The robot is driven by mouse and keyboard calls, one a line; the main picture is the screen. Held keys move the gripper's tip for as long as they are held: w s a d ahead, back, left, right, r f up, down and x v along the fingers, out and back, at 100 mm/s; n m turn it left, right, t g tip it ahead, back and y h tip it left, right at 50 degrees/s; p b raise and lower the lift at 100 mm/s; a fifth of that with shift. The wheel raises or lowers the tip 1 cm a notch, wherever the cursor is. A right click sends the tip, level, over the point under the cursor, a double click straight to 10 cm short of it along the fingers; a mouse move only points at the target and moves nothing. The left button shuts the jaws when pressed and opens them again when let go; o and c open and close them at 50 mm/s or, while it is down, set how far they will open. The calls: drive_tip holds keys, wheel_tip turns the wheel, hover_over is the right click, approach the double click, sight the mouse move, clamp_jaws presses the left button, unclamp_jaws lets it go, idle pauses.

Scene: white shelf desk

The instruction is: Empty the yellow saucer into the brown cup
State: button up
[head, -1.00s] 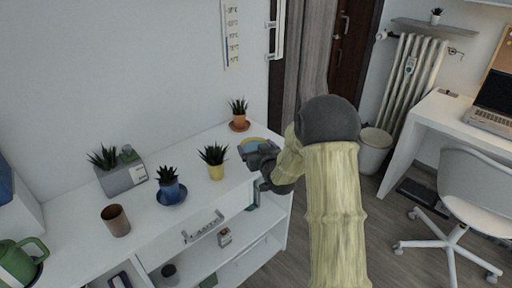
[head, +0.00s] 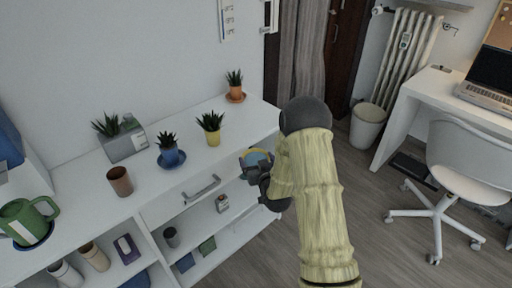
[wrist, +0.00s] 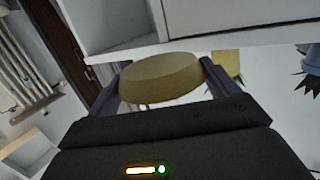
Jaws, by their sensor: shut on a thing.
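The yellow saucer (head: 268,153) is held by my gripper (head: 256,169) just off the front edge of the white desk, near its right end. Something bluish shows inside its yellow rim, but I cannot tell what. In the wrist view the saucer (wrist: 160,78) sits between my two dark fingers (wrist: 160,88), which are shut on it. Its outside faces the wrist camera, so its inside is hidden there. The brown cup (head: 120,181) stands upright on the desk top at the left, well away from my gripper.
A blue pot plant (head: 170,154) on a blue saucer, a yellow pot plant (head: 211,130) and an orange pot plant (head: 235,88) stand on the desk. A grey planter (head: 124,143) is behind the cup. Clear desk top lies before the plants.

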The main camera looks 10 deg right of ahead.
drive_tip(key=s+f, duration=0.3)
drive_tip(key=f, duration=0.4)
drive_tip(key=s+f+h, duration=0.1)
drive_tip(key=s+f, duration=0.3)
drive_tip(key=f, duration=0.3)
drive_tip(key=shift+a+m, duration=0.2)
drive_tip(key=shift+m, duration=0.2)
drive_tip(key=shift+f, duration=0.1)
